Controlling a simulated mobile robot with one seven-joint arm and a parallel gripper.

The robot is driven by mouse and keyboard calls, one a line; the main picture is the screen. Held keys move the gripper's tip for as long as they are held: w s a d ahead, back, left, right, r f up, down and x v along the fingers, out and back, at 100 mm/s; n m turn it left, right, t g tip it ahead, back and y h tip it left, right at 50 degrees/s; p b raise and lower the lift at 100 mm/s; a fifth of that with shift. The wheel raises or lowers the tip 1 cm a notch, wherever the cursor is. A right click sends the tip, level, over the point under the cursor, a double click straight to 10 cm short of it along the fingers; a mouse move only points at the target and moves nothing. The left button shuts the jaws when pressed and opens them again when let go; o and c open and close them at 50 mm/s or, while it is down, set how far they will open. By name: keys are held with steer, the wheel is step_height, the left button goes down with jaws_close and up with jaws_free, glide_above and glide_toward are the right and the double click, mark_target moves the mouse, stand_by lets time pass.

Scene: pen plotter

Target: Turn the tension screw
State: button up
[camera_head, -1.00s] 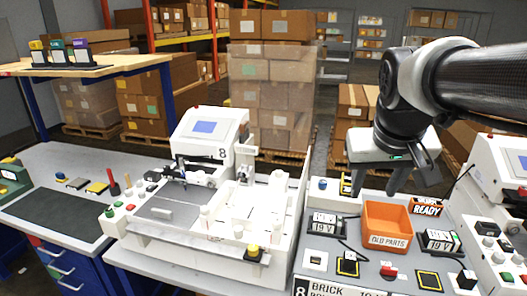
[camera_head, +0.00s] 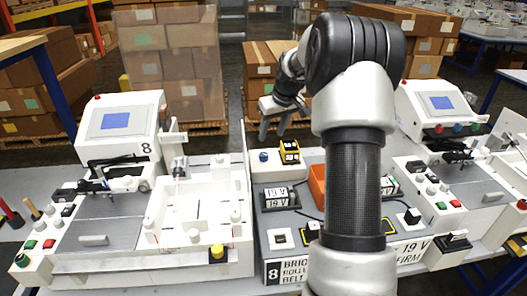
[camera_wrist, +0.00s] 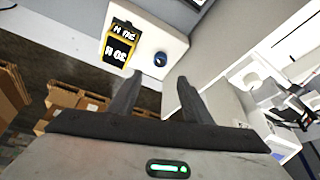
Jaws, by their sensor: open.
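A round blue knob (camera_head: 263,156) sits on a white block at the back of the grey station. It also shows in the wrist view (camera_wrist: 160,59), and I cannot tell for certain that it is the tension screw. My gripper (camera_head: 273,124) is above and behind the knob. In the wrist view its two fingers (camera_wrist: 157,88) are apart with nothing between them, and the knob appears beyond the fingertips, not touched.
My arm covers much of the orange bin (camera_head: 316,183). Two 19 V units (camera_head: 277,196) lie in front of the knob. A white plotter with a screen (camera_head: 118,121) stands left, and another (camera_head: 439,104) right. Stacked cartons (camera_head: 165,60) stand behind.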

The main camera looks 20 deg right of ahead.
mark_target(264, 155)
steer(key=p+x, duration=0.1)
steer(key=x, duration=1.1)
steer(key=shift+a+f, duration=0.1)
steer(key=shift+f, duration=0.15)
steer(key=c, duration=1.1)
